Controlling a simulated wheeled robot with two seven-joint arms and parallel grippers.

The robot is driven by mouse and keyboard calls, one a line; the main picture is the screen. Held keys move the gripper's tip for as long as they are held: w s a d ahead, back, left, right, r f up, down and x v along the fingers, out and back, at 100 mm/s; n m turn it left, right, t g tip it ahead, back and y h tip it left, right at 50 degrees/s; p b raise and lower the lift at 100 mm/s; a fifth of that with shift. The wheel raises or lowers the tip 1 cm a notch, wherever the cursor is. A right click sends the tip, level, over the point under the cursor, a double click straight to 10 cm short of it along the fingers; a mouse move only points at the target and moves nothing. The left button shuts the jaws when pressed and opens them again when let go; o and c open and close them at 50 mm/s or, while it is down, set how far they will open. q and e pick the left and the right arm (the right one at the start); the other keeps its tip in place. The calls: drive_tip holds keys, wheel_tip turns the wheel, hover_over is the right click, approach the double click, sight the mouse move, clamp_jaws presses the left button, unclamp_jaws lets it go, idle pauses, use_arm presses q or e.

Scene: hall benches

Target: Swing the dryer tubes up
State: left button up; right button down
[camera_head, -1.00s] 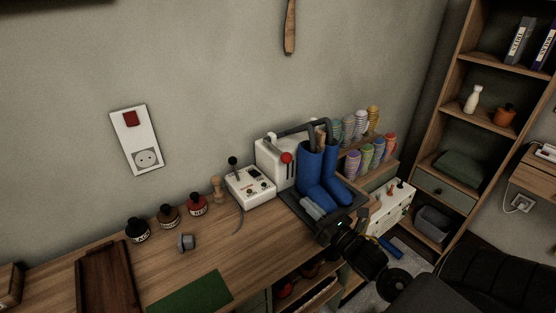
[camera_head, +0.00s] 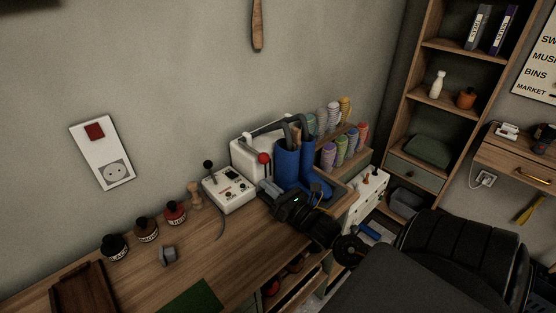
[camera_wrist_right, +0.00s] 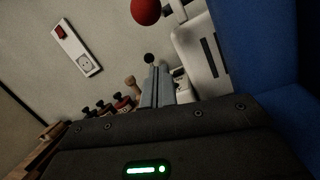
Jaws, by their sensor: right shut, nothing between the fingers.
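The boot dryer (camera_head: 243,157) is a white box at the back of the bench, with a red-ball lever (camera_head: 264,158) on its front. Its dark tubes (camera_head: 289,127) arch over into two blue boots (camera_head: 287,165), which stand upright. My right gripper (camera_head: 268,189) is shut and empty, low in front of the dryer and just left of the boots, below the lever. In the right wrist view its fingertips (camera_wrist_right: 156,88) are together, the red ball (camera_wrist_right: 146,11) is above them and a blue boot (camera_wrist_right: 258,40) fills the right. My left gripper is out of view.
A white control box (camera_head: 230,191) with a black knob stands left of the dryer. Ink bottles (camera_head: 147,229), a wooden stamp and a grey block (camera_head: 168,256) stand further left. Coloured spools (camera_head: 340,145) stand right of the boots. The bench front is mostly clear.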

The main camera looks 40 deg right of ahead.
drive_tip(key=w+r+p, duration=0.2)
drive_tip(key=r+p, duration=0.1)
drive_tip(key=r, duration=0.1)
drive_tip(key=shift+w+d+r+p, duration=0.1)
drive_tip(key=shift+w+d+p, duration=0.2)
drive_tip(key=shift+w+d, duration=0.1)
drive_tip(key=shift+r, duration=0.15)
